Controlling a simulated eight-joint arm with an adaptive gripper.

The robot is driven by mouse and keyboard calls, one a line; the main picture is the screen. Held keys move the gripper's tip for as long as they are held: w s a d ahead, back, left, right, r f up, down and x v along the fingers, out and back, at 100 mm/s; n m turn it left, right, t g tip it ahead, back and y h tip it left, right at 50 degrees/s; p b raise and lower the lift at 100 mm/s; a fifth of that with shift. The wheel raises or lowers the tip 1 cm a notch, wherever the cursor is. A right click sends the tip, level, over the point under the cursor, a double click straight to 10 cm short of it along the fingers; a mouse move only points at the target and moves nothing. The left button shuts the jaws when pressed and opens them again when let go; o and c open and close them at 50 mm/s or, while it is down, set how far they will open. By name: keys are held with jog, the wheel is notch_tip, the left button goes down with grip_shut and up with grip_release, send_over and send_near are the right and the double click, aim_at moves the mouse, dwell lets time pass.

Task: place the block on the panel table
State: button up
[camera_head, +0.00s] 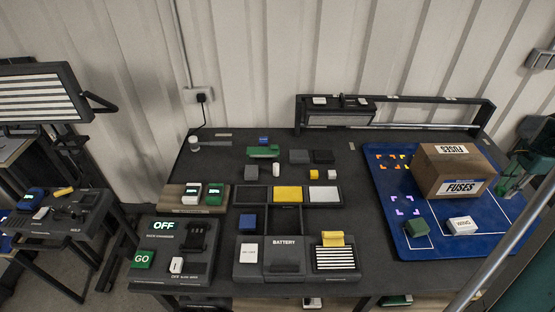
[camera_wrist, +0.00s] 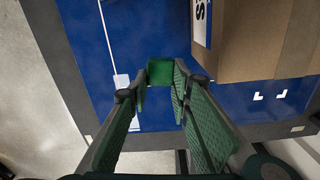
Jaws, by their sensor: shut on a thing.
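A green block (camera_wrist: 160,70) sits between my gripper's fingertips (camera_wrist: 160,84) in the wrist view, and the fingers are shut on it. The block is over the blue mat, beside the cardboard box; I cannot tell how high it is. I cannot clearly make out my gripper or this block in the head view. A dark table (camera_head: 345,180) fills the middle of the head view and carries several panels, including an OFF panel (camera_head: 172,248) and a BATTERY panel (camera_head: 284,258).
The blue mat (camera_head: 392,185) lies at the table's right. On it stand the FUSES box (camera_head: 451,171), another green block (camera_head: 416,228) and a white block (camera_head: 461,226). A metal pole (camera_head: 505,235) crosses the right front. A smaller table (camera_head: 62,228) stands at the left.

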aim_at(504, 189)
notch_tip(504, 189, up, 11)
jog(key=w+a, duration=0.4)
jog(key=a, duration=0.1)
jog(key=w+a+n, duration=0.1)
jog(key=w+a, duration=0.3)
jog(key=a, duration=0.2)
jog(key=w+a+n, duration=0.1)
jog(key=w+a, duration=0.3)
jog(key=a, duration=0.1)
jog(key=shift+w+a+f, duration=0.2)
jog(key=w+a+n, duration=0.2)
jog(key=w+a, duration=0.3)
jog(key=a, duration=0.6)
jog(key=w+a+n, duration=0.1)
jog(key=w+a, duration=0.3)
jog(key=a, duration=0.6)
jog(key=w+a+n+b, duration=0.15)
jog(key=a+n, duration=0.35)
jog(key=a, duration=3.6)
notch_tip(504, 189, down, 13)
jog(key=shift+s, duration=0.2)
jog(key=shift+f+b, duration=0.3)
jog(key=shift+f, duration=2.75)
